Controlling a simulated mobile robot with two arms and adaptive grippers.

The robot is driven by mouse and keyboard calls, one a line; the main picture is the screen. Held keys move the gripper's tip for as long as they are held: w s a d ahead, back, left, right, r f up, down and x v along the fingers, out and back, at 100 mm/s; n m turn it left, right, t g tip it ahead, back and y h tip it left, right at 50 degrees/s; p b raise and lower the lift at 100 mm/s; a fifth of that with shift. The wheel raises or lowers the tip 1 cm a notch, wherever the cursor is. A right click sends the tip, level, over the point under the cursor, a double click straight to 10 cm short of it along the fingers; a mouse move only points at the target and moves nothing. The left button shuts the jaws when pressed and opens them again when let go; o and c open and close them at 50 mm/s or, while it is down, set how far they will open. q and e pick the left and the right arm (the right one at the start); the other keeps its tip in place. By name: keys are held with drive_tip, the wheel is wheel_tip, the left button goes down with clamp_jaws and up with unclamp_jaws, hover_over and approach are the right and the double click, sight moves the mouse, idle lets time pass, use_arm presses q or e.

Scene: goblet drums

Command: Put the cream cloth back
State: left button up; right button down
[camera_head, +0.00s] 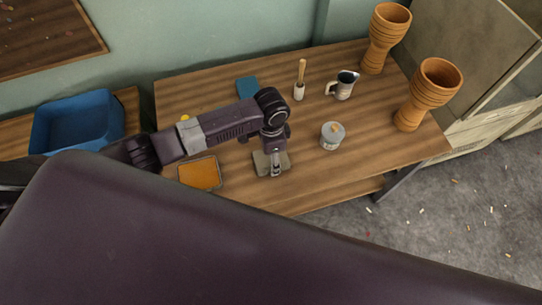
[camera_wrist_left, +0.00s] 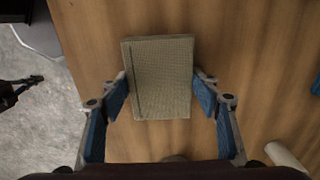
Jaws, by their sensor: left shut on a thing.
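The cream cloth (camera_head: 261,166) is a folded, greyish-beige rectangle near the front edge of the wooden table. In the left wrist view the cloth (camera_wrist_left: 160,85) lies between my two blue-padded fingers, with a dark line along its left side. My left gripper (camera_head: 275,173) points down over it in the head view and partly hides it. The left gripper (camera_wrist_left: 160,90) is shut on the cloth, one finger at each side. I cannot tell whether the cloth is lifted off the table.
On the table (camera_head: 325,175) are an orange-filled tray (camera_head: 200,173), a blue flat item (camera_head: 248,86), a lidded jar (camera_head: 332,136), a brush in a holder (camera_head: 300,87), a metal jug (camera_head: 344,86) and two goblet drums (camera_head: 383,40) (camera_head: 428,95). A blue bin (camera_head: 76,122) stands left.

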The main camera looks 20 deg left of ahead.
use_arm(q)
drive_tip(key=shift+f, duration=0.1)
drive_tip(key=o, duration=1.1)
drive_tip(key=shift+o, duration=0.6)
use_arm(e)
drive_tip(key=shift+a, duration=0.35)
use_arm(q)
wheel_tip(320, 180, up, 12)
drive_tip(key=shift+r, duration=0.2)
use_arm(e)
drive_tip(key=shift+d+r, duration=0.1)
drive_tip(key=shift+d, duration=0.15)
